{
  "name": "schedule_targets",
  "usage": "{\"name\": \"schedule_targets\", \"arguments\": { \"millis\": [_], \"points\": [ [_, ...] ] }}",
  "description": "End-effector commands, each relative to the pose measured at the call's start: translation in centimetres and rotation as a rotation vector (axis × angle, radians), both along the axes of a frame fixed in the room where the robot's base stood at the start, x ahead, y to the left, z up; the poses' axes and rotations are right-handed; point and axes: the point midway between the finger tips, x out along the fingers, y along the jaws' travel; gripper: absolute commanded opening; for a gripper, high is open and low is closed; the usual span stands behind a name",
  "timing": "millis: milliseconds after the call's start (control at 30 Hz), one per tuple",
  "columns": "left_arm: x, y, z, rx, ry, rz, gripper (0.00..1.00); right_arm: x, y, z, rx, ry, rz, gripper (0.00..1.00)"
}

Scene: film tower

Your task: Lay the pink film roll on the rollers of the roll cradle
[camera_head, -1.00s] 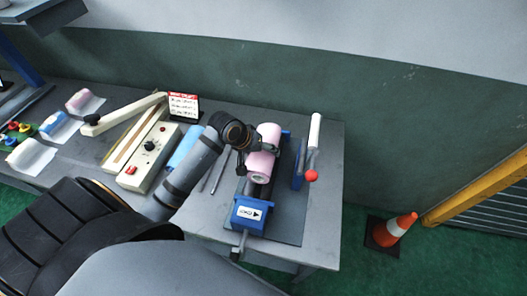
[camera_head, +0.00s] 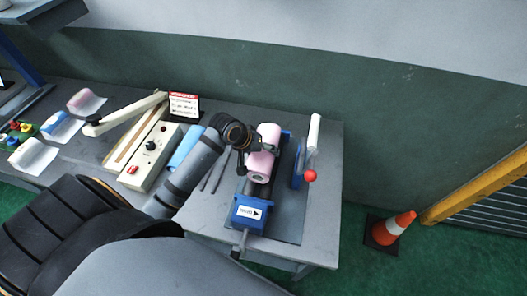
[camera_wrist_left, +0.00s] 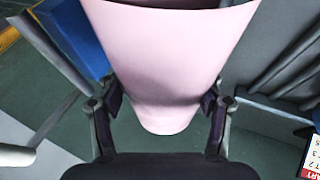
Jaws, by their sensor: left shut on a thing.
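The pink film roll (camera_head: 263,160) is over the blue-ended roll cradle (camera_head: 250,213) in the head view, lying lengthwise along it. My left gripper (camera_head: 262,146) is shut on the roll around its middle. In the left wrist view the pink roll (camera_wrist_left: 170,60) fills the upper middle, with a finger of my gripper (camera_wrist_left: 162,110) on each side of it. Dark rollers (camera_head: 259,189) show just in front of the roll's near end. I cannot tell whether the roll touches them, as its underside is hidden. My right gripper is not in view.
A blue stand with a white roller and red knob (camera_head: 310,176) is close to the right of the cradle. A cream sealer (camera_head: 150,155) and a sign (camera_head: 184,105) stand left. Several small rolls lie farther left. An orange cone (camera_head: 393,230) is on the floor.

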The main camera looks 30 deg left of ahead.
Motion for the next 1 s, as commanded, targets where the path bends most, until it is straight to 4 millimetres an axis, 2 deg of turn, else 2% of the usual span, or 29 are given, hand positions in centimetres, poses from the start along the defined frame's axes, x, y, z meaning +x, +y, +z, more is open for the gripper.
{"name": "schedule_targets", "arguments": {
  "millis": [1000],
  "points": [
    [0.1,0.0,-1.6,0.0,-0.002,0.0,0.07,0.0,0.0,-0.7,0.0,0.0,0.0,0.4]
  ]
}}
